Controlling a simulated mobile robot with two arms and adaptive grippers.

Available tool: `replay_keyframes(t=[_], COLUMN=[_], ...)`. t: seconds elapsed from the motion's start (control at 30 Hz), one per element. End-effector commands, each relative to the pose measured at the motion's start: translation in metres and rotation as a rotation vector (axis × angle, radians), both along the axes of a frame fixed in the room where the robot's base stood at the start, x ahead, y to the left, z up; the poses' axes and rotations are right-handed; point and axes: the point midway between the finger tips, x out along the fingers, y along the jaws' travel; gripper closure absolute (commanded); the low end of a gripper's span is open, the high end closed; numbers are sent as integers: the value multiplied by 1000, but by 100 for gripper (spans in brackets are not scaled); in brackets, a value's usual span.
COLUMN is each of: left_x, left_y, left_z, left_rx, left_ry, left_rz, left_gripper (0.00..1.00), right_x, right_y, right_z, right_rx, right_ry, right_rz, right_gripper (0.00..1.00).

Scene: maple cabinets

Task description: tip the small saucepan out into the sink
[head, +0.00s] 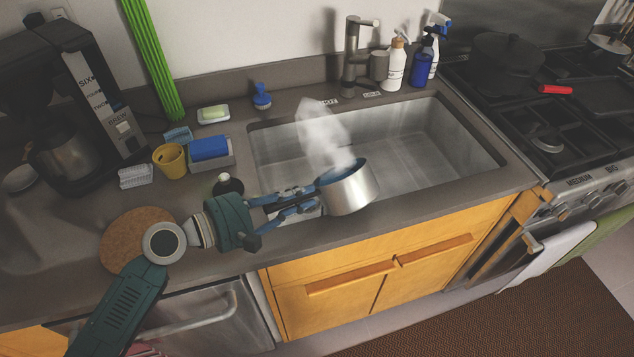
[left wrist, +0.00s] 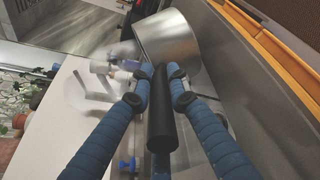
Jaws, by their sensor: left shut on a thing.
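The small saucepan (head: 347,190) is a shiny steel pot with steam rising from its blue-looking inside. It is held over the front rim of the steel sink (head: 410,150), tilted a little. My left gripper (head: 300,200) is shut on its handle, left of the pot. In the left wrist view the black handle (left wrist: 162,115) runs between the blue fingers of my left gripper (left wrist: 162,85), and the steel side of the saucepan (left wrist: 168,45) shows beyond them. My right gripper is not in view.
A faucet (head: 352,60) stands behind the sink, with spray bottles (head: 396,65) to its right. A yellow cup (head: 169,160), a sponge holder (head: 212,152) and a dark bottle (head: 228,184) stand left of the sink. The stove (head: 550,110) is at the right. The sink basin looks clear.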

Motion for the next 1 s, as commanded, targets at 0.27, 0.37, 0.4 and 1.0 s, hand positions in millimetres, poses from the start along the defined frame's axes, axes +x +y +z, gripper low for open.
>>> replay_keyframes(t=[0.27,0.37,0.4,1.0], left_x=[2,2,3,5], left_y=[1,1,2,4], left_z=[4,4,4,6], left_rx=[-20,-24,-24,-55], left_ry=[13,17,19,52], left_rz=[1,1,1,-2], left_gripper=[100,100,100,100], right_x=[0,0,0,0], right_y=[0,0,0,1], right_z=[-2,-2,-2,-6], right_rx=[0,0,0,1], right_ry=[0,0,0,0], right_rz=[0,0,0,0], right_gripper=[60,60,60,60])
